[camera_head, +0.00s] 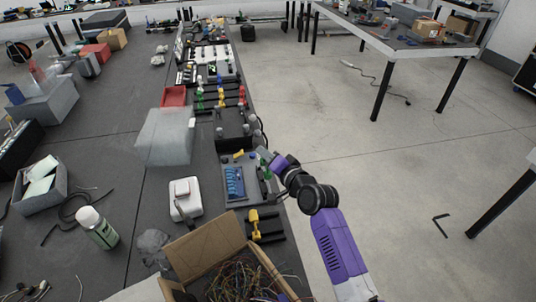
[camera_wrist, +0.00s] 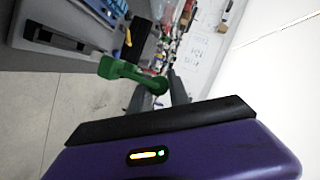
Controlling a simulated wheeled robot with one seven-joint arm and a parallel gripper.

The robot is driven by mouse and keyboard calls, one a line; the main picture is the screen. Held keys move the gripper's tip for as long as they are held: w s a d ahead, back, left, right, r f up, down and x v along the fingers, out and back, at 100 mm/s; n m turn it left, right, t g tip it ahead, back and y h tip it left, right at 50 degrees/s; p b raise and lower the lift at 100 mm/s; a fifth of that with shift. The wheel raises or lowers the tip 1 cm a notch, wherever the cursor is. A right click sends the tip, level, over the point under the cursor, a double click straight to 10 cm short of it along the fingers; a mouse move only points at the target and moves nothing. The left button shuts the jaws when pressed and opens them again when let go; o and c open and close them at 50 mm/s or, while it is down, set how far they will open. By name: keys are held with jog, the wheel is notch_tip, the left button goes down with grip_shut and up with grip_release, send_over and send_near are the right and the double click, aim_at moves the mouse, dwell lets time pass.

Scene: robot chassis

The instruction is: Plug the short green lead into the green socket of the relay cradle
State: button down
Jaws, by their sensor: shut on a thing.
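My gripper (camera_wrist: 160,92) is shut on the green lead (camera_wrist: 122,70), whose thick green end shows at the fingertips in the wrist view. The lead's other end reaches left toward a grey board with a dark slotted block (camera_wrist: 60,40); I cannot tell whether they touch. In the head view my gripper (camera_head: 266,156) is at the right edge of the dark bench, beside a grey board (camera_head: 228,199) with a blue part (camera_head: 235,182). This board may be the relay cradle. I cannot make out the green socket.
An open cardboard box (camera_head: 205,248) of tangled wires and a yellow-handled part (camera_head: 254,222) are in front of the board. A white box (camera_head: 185,198) and a grey block (camera_head: 165,137) lie to its left. Open floor (camera_head: 400,170) is on the right.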

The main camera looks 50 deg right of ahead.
jog(key=shift+d+r, duration=0.1)
dwell(0.3)
jog(key=shift+f+b, duration=2.45)
jog(key=shift+f, duration=0.5)
jog(key=shift+f+b, duration=1.1)
jog(key=shift+f, duration=0.35)
jog(key=c, duration=1.2)
grip_release()
jog(key=shift+o, duration=0.2)
jog(key=shift+s, duration=0.1)
jog(key=v, duration=0.7)
jog(key=shift+s+a, duration=0.2)
jog(key=shift+s, duration=0.1)
